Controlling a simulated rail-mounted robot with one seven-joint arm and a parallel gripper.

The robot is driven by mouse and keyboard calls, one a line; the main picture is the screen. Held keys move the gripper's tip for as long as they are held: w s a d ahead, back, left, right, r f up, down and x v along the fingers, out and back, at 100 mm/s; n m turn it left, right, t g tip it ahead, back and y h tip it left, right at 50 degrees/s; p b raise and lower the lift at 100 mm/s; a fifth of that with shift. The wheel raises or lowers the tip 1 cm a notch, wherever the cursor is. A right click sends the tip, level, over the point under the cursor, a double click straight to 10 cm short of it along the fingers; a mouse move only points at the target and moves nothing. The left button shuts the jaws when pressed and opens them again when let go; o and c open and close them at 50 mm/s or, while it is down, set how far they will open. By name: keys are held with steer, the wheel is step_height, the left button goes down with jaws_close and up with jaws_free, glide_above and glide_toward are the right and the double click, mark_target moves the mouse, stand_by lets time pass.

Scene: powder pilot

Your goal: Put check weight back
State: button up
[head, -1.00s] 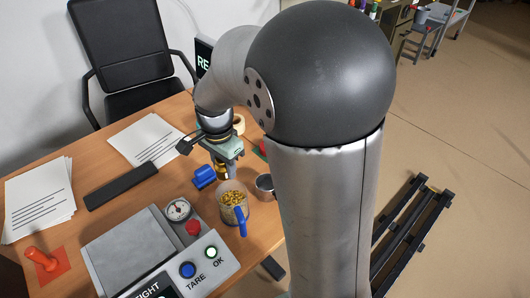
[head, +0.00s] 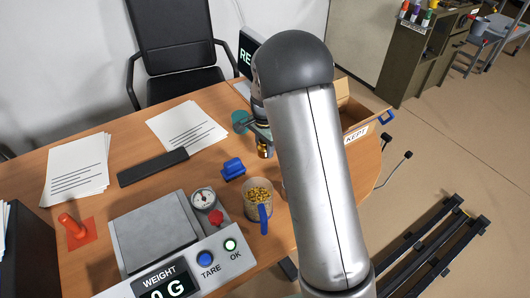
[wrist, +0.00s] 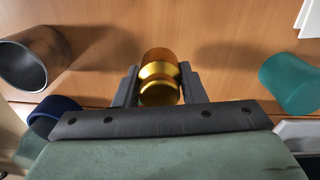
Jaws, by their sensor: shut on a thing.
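The check weight (wrist: 160,78) is a small gold knobbed cylinder between the fingers of my gripper (wrist: 160,88) in the wrist view. My gripper (head: 264,138) is shut on it. In the head view the weight (head: 265,151) hangs under the gripper, over the desk behind the jug of yellow pieces. I cannot tell its exact height above the desk. My arm hides the desk just right of the gripper. The scale (head: 153,234) stands at the front left with a bare plate, and its display (head: 165,284) reads 0 G.
The jug (head: 257,203) and a blue object (head: 233,168) stand near the scale. A teal cylinder (head: 240,121) stands behind the gripper. A dark cup (wrist: 35,60) shows left in the wrist view. A cardboard box (head: 356,112) marked KEPT is at the right. Papers (head: 186,128) lie at the back.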

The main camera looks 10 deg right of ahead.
mark_target(265, 153)
steer(key=shift+w+d+f, duration=0.1)
steer(key=shift+w+f, duration=0.1)
steer(key=shift+f, duration=1.6)
steer(key=shift+f, duration=0.2)
steer(key=o, duration=1.1)
steer(key=shift+r, duration=0.1)
